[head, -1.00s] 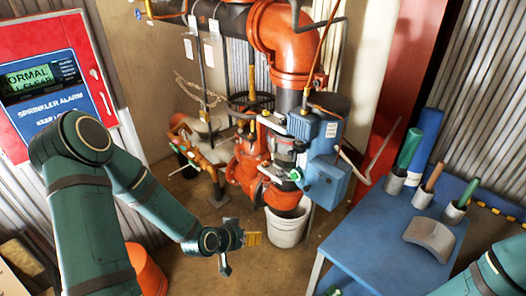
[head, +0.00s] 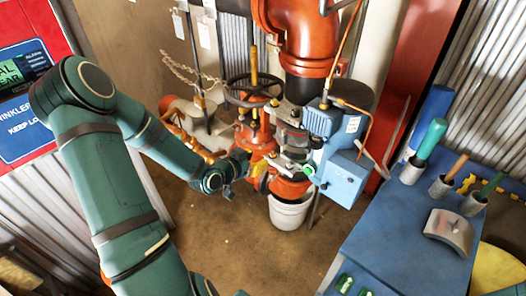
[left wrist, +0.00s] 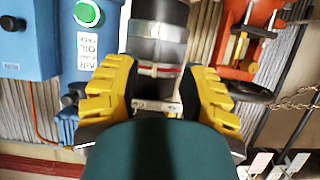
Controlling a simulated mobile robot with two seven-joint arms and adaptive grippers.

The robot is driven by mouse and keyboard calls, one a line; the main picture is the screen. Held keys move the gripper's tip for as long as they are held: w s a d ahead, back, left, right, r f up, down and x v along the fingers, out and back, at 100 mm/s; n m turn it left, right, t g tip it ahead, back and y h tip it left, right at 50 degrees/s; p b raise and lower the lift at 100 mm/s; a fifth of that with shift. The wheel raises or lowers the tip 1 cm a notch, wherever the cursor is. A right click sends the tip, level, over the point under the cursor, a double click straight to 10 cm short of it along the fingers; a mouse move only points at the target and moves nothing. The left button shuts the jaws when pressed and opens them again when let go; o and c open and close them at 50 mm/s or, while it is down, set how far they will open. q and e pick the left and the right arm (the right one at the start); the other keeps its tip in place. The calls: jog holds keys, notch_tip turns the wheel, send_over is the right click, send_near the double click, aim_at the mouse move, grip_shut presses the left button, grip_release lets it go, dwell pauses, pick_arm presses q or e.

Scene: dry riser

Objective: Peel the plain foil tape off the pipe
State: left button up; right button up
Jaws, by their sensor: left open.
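A dark pipe (left wrist: 157,12) runs between the yellow fingers of my left gripper (left wrist: 160,76) in the left wrist view. It carries a grey-silver band (left wrist: 157,32) and, closer to the fingers, a pale band with a red line (left wrist: 158,70). I cannot tell which band is the plain foil tape. The fingers are open, one on either side of the pipe; contact is not clear. In the head view my left gripper (head: 240,162) is beside the red valve, left of the grey pipe section (head: 294,138). My right gripper is out of view.
A blue box (head: 343,178) with a green button is close right of the pipe. A handwheel (head: 252,90) and red valve (head: 256,132) stand left. A white bucket (head: 289,212) is below. A blue table (head: 400,235) at right holds handled tools and a curved metal piece.

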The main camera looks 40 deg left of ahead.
aim_at(285, 146)
pick_arm(q)
jog(key=b+x, duration=0.2)
jog(key=x, duration=1.2)
jog(key=shift+r, duration=0.2)
jog(key=shift+a, duration=0.1)
grip_shut()
jog(key=shift+s, duration=0.25)
jog(key=shift+s+a, duration=0.1)
jog(key=shift+s, duration=0.45)
jog(key=shift+s, duration=0.1)
jog(key=shift+s, duration=0.35)
